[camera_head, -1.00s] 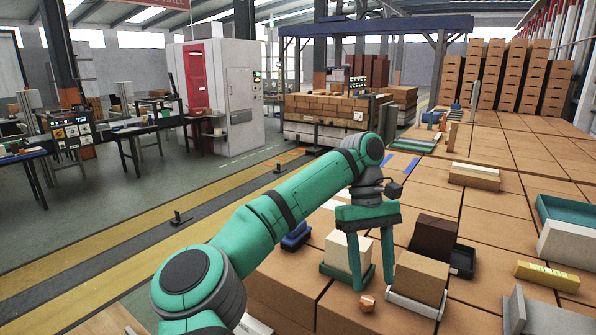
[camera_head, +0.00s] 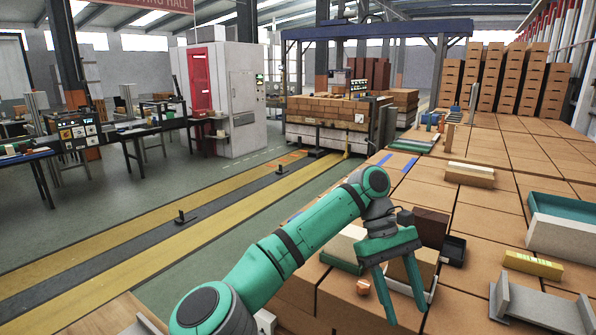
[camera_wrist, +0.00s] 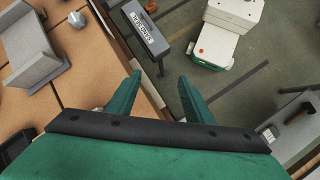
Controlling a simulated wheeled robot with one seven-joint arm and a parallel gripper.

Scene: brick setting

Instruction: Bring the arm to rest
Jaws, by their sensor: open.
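My gripper (camera_head: 406,314) is open and empty, with its two green fingers spread and tilted downward over the near part of the brick-coloured work surface. In the wrist view the same fingers (camera_wrist: 160,76) stand apart with nothing between them, pointing past the surface's edge toward the floor. Behind the gripper in the head view are a cream block (camera_head: 345,241) in a green tray, a dark brown block (camera_head: 431,226) by a black tray (camera_head: 455,250), and a tan block (camera_head: 425,262), partly hidden by the fingers. A small orange piece (camera_head: 363,287) lies left of the fingers.
A grey bracket (camera_head: 535,308) stands to the right, near a yellow bar (camera_head: 534,265) and a white block (camera_head: 560,240). The wrist view shows a silver ball (camera_wrist: 77,19), a dark labelled box (camera_wrist: 145,28) and a white machine (camera_wrist: 222,35) over open floor.

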